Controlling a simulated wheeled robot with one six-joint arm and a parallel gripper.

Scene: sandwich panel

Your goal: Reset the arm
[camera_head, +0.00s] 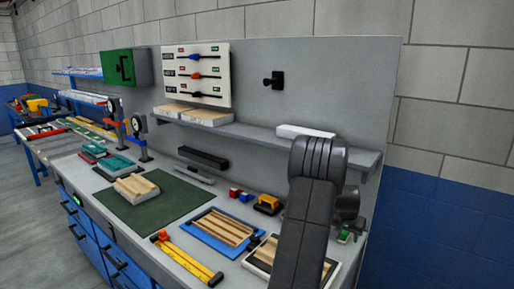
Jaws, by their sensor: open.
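My dark grey arm (308,222) rises from the lower edge at right of centre, in front of the bench. Its upper joint (318,158) is bent near the shelf's right end. A dark part of my arm (347,203) shows just right of the joint. I see nothing held.
The grey bench carries a green mat (155,209) with a pale wooden block (136,187), a blue tray (206,240) of wooden strips, and a yellow bar (190,262). A light-framed tray (331,273) lies partly behind my arm. A shelf (240,133) crosses the back panel.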

